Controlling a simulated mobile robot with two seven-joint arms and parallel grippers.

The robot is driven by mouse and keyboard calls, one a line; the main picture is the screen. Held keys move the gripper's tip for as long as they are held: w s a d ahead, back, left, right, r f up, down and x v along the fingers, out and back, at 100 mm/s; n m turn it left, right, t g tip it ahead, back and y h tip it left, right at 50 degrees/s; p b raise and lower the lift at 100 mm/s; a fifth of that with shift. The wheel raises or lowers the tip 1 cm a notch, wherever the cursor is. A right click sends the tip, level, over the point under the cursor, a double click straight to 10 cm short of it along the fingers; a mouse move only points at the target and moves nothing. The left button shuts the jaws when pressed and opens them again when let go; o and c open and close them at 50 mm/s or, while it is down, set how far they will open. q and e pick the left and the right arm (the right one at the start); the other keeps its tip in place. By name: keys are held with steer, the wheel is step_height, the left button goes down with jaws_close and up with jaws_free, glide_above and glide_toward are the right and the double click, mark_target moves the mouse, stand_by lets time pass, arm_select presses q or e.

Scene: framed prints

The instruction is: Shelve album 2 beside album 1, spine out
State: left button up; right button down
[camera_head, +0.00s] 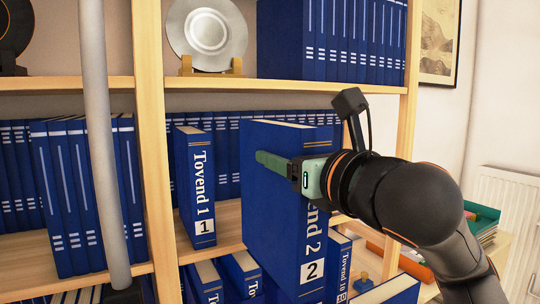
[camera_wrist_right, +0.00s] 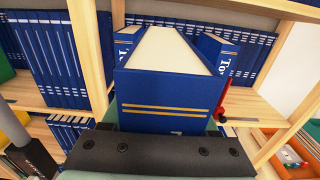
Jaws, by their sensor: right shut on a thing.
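Album 2 (camera_head: 275,215) is a thick blue book with "2" on its spine. My right gripper (camera_head: 300,172) is shut on it near the spine and holds it upright in front of the shelf. A green finger lies along its left cover; the other finger is hidden in the head view. In the right wrist view album 2 (camera_wrist_right: 168,92) shows its spine towards my gripper (camera_wrist_right: 160,122), page edges on top. Album 1 (camera_head: 195,185) stands upright, slightly tilted, on the middle shelf (camera_head: 222,222), spine out, left of and behind album 2. My left gripper is not identifiable in view.
A wooden upright (camera_head: 153,150) stands left of album 1. Rows of blue books (camera_head: 75,195) fill the left bay and back. More blue albums (camera_head: 238,272) stand below. A silver plate (camera_head: 208,32) is above. A red object (camera_wrist_right: 224,102) stands right of album 2 in the wrist view.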

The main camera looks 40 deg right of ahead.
mark_target(247, 145)
steer(key=shift+s+r, duration=0.1)
steer(key=shift+s, duration=0.1)
steer(key=shift+p+x, duration=0.8)
steer(key=shift+x, duration=3.15)
steer(key=f+p+x, duration=0.2)
steer(key=p+x, duration=0.6)
steer(key=x, duration=1)
steer(key=shift+d+f, duration=0.2)
steer(key=shift+f, duration=0.1)
